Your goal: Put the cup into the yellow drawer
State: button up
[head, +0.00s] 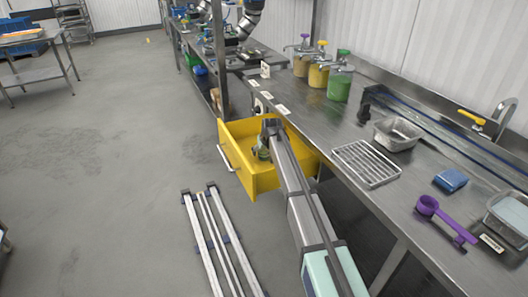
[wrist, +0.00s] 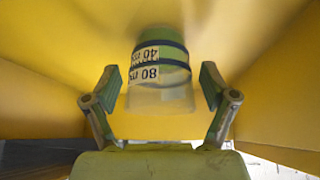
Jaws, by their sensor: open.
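The yellow drawer (head: 236,160) is pulled out from under the steel bench in the head view. My gripper (head: 264,151) reaches down inside it. The wrist view shows the drawer's yellow walls (wrist: 45,70) all around. The cup (wrist: 160,97) is clear and greenish with dark bands and white labels reading 40 and 80. It is inside the drawer, between the fingers of my gripper (wrist: 157,86). The fingers are open, with a gap visible on both sides of the cup. In the head view my gripper and arm largely hide the cup. I cannot tell whether it touches the drawer floor.
The bench (head: 310,125) runs beside the drawer. On it are a wire rack (head: 366,163), a metal pan (head: 397,133), a blue sponge (head: 451,180), a purple scoop (head: 429,207) and several pump jars, including a green one (head: 340,86).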

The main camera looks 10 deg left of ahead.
jog(key=v, duration=1.2)
jog(key=shift+b, duration=0.45)
dwell(0.4)
